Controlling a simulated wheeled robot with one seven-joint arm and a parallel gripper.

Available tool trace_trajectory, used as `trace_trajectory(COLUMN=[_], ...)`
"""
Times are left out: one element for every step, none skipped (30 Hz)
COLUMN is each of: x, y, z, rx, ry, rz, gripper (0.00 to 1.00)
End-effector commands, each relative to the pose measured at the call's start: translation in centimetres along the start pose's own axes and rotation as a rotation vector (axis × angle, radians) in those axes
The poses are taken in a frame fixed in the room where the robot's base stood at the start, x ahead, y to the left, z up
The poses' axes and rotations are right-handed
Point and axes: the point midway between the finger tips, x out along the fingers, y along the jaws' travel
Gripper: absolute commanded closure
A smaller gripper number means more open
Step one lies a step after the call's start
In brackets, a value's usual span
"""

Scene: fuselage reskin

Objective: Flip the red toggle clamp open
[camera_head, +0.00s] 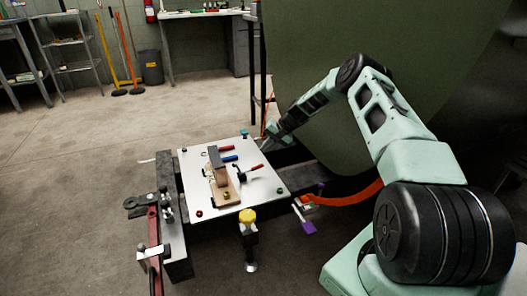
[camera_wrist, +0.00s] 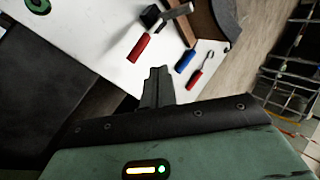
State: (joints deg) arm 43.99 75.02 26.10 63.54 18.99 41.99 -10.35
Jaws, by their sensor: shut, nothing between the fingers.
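The red toggle clamp shows as a red handle (camera_head: 257,167) beside a small black body (camera_head: 241,178) on a white panel (camera_head: 262,189). In the wrist view its red handle (camera_wrist: 139,47) lies close to a black block and a metal bar. My gripper (camera_head: 266,142) is above the panel's far right edge, apart from the clamp. In the wrist view my gripper's fingertips (camera_wrist: 158,72) are together and empty, just below and right of the red handle. How the handle joins the clamp body is too small to tell.
A blue-handled tool (camera_wrist: 185,62) and another red-handled tool (camera_wrist: 195,79) lie near the clamp. A wooden block (camera_head: 221,187) with a dark upright piece stands left of it. A yellow knob (camera_head: 247,215) is at the front edge. A large green curved panel (camera_head: 400,60) rises behind my arm.

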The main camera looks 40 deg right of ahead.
Motion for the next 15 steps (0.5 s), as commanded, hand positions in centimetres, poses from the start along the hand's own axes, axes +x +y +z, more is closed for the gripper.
trace_trajectory(x=[-1.5, -2.1, -2.9, -3.5, -4.0, -4.6, -5.0, -5.3, -5.8, -6.0, -6.2, -6.5, -6.6, -6.7, -6.8], y=[-0.3, -0.2, -0.1, -0.1, -0.1, 0.0, 0.1, 0.1, 0.2, 0.2, 0.2, 0.3, 0.3, 0.3, 0.3], z=[0.0, 0.0, -0.1, -0.1, -0.1, -0.1, -0.1, -0.1, -0.1, -0.1, -0.1, -0.1, -0.1, -0.1, -0.1], rx=[-0.001, -0.001, -0.001, -0.002, -0.002, -0.002, -0.001, -0.001, -0.002, -0.002, -0.002, -0.002, -0.002, -0.002, -0.002], ry=[0.000, 0.000, 0.001, 0.001, 0.000, -0.001, -0.002, -0.002, -0.002, -0.001, -0.001, -0.001, -0.001, -0.002, -0.002], rz=[-0.001, -0.001, -0.002, -0.002, -0.002, -0.002, -0.002, -0.002, -0.002, -0.002, -0.002, -0.002, -0.002, -0.002, -0.002], gripper=[1.00, 1.00, 1.00, 1.00, 1.00, 1.00, 1.00, 1.00, 1.00, 1.00, 1.00, 1.00, 1.00, 1.00, 1.00])
